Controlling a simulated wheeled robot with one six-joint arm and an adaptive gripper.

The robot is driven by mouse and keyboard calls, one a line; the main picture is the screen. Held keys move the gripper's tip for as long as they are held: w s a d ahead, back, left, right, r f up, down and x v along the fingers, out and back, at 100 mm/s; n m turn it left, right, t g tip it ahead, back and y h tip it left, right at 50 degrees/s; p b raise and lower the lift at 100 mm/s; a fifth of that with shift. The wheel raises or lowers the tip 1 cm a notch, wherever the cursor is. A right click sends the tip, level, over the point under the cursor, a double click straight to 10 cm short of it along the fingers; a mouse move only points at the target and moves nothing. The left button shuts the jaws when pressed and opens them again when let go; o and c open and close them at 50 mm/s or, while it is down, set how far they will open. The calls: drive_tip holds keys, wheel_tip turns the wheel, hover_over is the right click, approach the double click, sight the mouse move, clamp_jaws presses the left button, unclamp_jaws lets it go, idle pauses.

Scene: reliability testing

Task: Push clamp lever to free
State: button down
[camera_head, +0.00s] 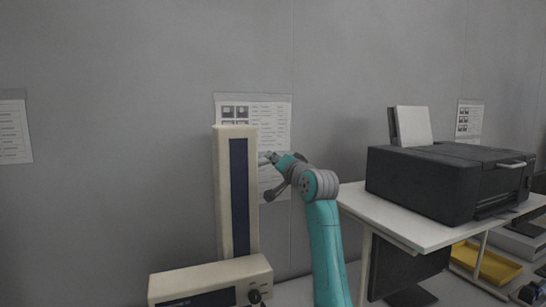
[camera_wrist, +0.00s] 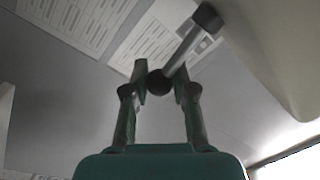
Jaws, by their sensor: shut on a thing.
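The cream testing machine (camera_head: 221,190) stands upright left of my arm, with a dark strip down its column. In the wrist view the clamp lever (camera_wrist: 187,48) is a grey rod, slanting from a dark block at upper right down to a black ball (camera_wrist: 158,83). My gripper (camera_wrist: 161,72) is shut on the lever's ball end, which sits between its two green fingers. In the head view my gripper (camera_head: 268,158) is at the right side of the column, near its upper part. The lever cannot be made out clearly there.
The machine's low base (camera_head: 205,278) has a black knob (camera_head: 254,296) at front right. A white table (camera_head: 400,226) with a black printer (camera_head: 430,185) stands right of my arm. A yellow tray (camera_head: 488,265) is below. Printed sheets hang on the grey wall behind.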

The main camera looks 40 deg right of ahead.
drive_tip(key=shift+f+m, duration=0.8)
drive_tip(key=shift+m, duration=0.4)
drive_tip(key=shift+f, duration=0.1)
drive_tip(key=c, duration=1.2)
unclamp_jaws()
drive_tip(key=r+v, duration=0.1)
drive_tip(key=v, duration=1.1)
drive_tip(key=shift+f, duration=0.4)
drive_tip(key=shift+a, duration=0.1)
